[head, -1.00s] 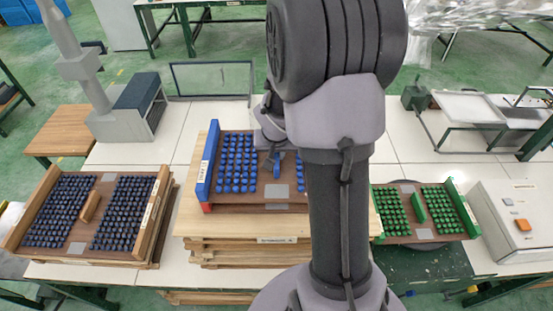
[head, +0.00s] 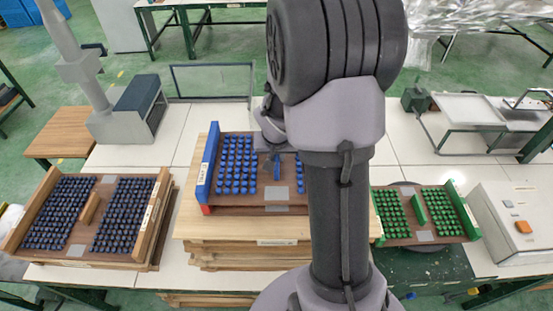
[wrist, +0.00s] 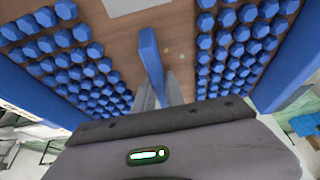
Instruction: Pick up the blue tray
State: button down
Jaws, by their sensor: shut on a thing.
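The blue tray (head: 206,168) has a brown base, a blue end wall and rows of blue pieces. It sits at the top of a stack of wooden boards in the middle of the table in the head view. In the wrist view its brown base (wrist: 185,45) fills the upper part, with blue pieces on both sides. My gripper (wrist: 160,92) is shut on the tray's blue central handle (wrist: 151,58). In the head view my arm hides the tray's right part and most of the gripper.
A brown tray with dark blue pieces (head: 88,262) lies at the left. A green tray (head: 425,237) lies at the right beside a control box (head: 508,225). The stacked boards (head: 225,231) are under the blue tray. White table (head: 190,130) is bare behind the stack.

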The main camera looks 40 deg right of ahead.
jog(key=shift+r, duration=0.15)
notch_tip(320, 180, up, 3)
jog(key=shift+r+p, duration=0.15)
jog(key=shift+p, duration=0.3)
jog(key=s+b, duration=0.1)
jog(key=s, duration=0.4)
jog(key=s+b, duration=0.1)
jog(key=s, duration=0.4)
jog(key=s+r, duration=0.1)
jog(key=s, duration=0.4)
jog(key=shift+s+a+b, duration=0.15)
jog(key=shift+a+b, duration=0.2)
jog(key=shift+b, duration=0.05)
jog(key=shift+s+a+r, duration=0.15)
jog(key=shift+s+r, duration=0.05)
jog(key=shift+s, duration=0.25)
